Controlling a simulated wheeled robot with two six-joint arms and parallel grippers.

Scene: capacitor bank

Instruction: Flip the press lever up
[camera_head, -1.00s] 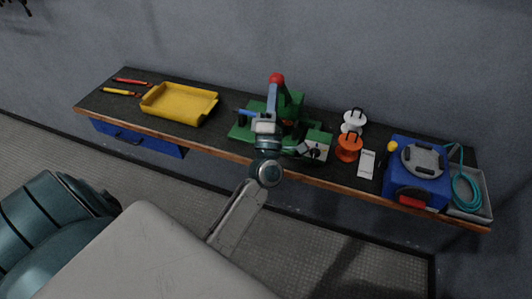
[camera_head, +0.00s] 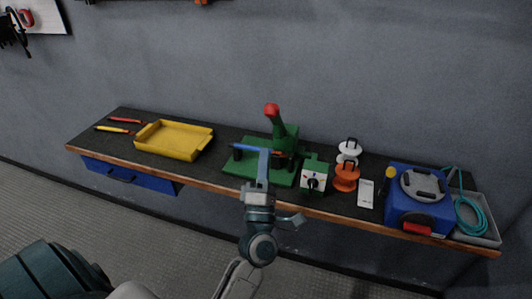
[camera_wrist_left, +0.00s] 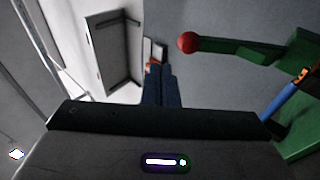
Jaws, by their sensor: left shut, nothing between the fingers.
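The press (camera_head: 287,150) is a green machine at the middle of the bench. Its green lever (camera_head: 279,125) points upward, leaning slightly left, with a red ball (camera_head: 271,109) on its end. The ball (camera_wrist_left: 187,43) and the green lever (camera_wrist_left: 235,47) also show in the left wrist view. My left gripper (camera_head: 263,156) is in front of the press, its fingers pointing up past the front of the green base, below the ball. The fingers (camera_wrist_left: 160,85) are shut and empty, apart from the ball. My right gripper is not in view.
A yellow tray (camera_head: 174,140) stands left of the press. A green box with a white dial face (camera_head: 313,179), orange spool (camera_head: 346,178), white spool (camera_head: 348,151) and blue machine (camera_head: 417,199) stand to its right. A blue bar (camera_head: 250,148) crosses near my fingertips.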

